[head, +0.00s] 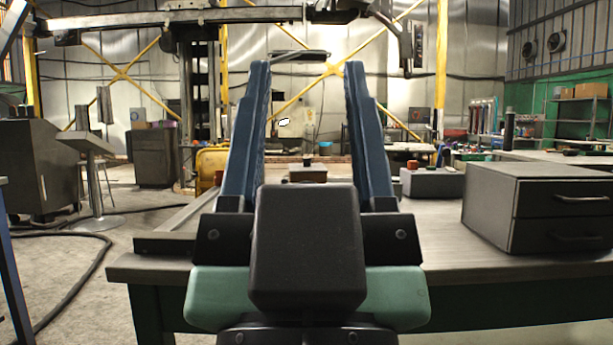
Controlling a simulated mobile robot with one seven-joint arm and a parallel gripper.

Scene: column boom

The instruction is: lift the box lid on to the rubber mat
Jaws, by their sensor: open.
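My gripper (307,68) is in the middle of the head view, reaching away over a workbench. Its two long blue fingers stand wide apart, and nothing is clearly held between them. A small brown box-like thing (307,174) shows in the gap, farther back; I cannot tell if it has a lid. A low grey box (432,183) sits on the bench right of the right finger, with a small red thing at its left end. I cannot pick out the box lid or the rubber mat for certain. My gripper's dark body and fingers hide much of the bench's middle.
A grey two-drawer cabinet (540,207) stands on the right of the workbench (450,262). A dark bottle (509,130) stands behind it. A thin raised strip (185,217) runs along the bench's left side. A black hose (75,290) lies on the floor at left.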

